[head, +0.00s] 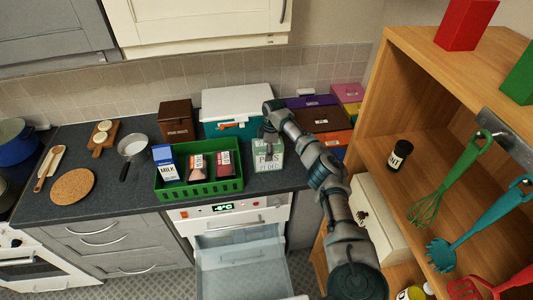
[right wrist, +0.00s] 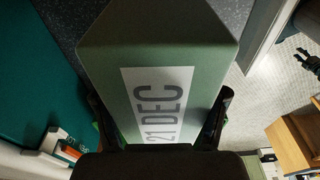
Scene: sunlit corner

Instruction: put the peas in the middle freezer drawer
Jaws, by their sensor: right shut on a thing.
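The peas are a pale green box (head: 268,156) labelled "PEAS 21 DEC", at the counter's front, just right of the green basket. My right gripper (head: 269,135) is shut on it from above. In the right wrist view the box (right wrist: 155,60) sits between the two fingers (right wrist: 158,112), its "21 DEC" label facing the camera. I cannot tell whether its base touches the counter. The freezer (head: 228,210) is under the counter, below and left of the box, with a lit display. A pale translucent drawer (head: 240,282) stands out from it; I cannot tell which level. My left gripper is not seen.
The green basket (head: 200,190) holds milk and other packs. A teal cooler with a white lid (head: 237,103), a brown box (head: 176,121) and coloured boxes (head: 320,118) stand behind. A wooden shelf unit (head: 420,130) blocks the right. Floor shows beside the open drawer.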

